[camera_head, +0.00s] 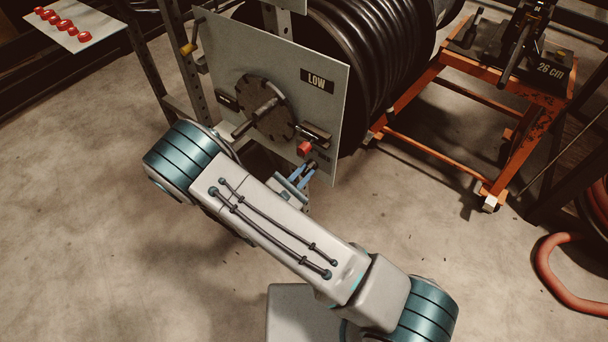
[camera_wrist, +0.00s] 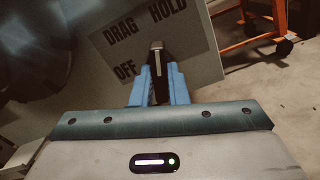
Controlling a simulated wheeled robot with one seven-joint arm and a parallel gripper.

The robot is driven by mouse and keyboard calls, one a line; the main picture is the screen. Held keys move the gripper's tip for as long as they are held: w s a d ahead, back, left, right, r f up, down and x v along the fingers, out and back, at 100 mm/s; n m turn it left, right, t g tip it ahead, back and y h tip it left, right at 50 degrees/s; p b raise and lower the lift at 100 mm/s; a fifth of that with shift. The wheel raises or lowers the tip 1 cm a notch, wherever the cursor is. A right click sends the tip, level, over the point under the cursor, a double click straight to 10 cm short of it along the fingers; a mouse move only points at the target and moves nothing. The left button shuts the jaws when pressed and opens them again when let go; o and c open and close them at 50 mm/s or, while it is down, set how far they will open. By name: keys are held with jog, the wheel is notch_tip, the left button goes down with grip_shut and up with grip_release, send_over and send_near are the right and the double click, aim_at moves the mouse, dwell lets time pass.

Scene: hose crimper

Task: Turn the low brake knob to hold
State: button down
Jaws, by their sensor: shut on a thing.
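The low brake knob (camera_wrist: 157,48) shows in the wrist view as a narrow dark bar with a pale top. It stands in front of a label plate (camera_wrist: 188,40) that reads DRAG, HOLD and OFF. My gripper (camera_wrist: 158,74) has its blue fingers on both sides of the knob and is shut on it. In the head view my gripper (camera_head: 304,172) is at the lower right edge of the grey panel (camera_head: 225,60), which carries a LOW sign (camera_head: 317,82). The knob is mostly hidden there by the fingers. I cannot tell exactly which marking the knob points at.
A red block (camera_head: 304,148) sits on the panel just above my gripper. A round hub with a shaft (camera_head: 262,108) is to its left. A black hose reel (camera_head: 365,60) stands behind. An orange cart (camera_head: 505,125) is to the right. The floor in front is clear.

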jog(key=shift+d+m, duration=0.1)
jog(key=shift+m, duration=0.8)
jog(key=c, duration=1.4)
grip_release()
jog(key=shift+c, duration=0.2)
jog(key=shift+s, duration=0.1)
jog(key=p+v, duration=0.1)
jog(key=v, duration=1.3)
jog(key=shift+p, duration=0.3)
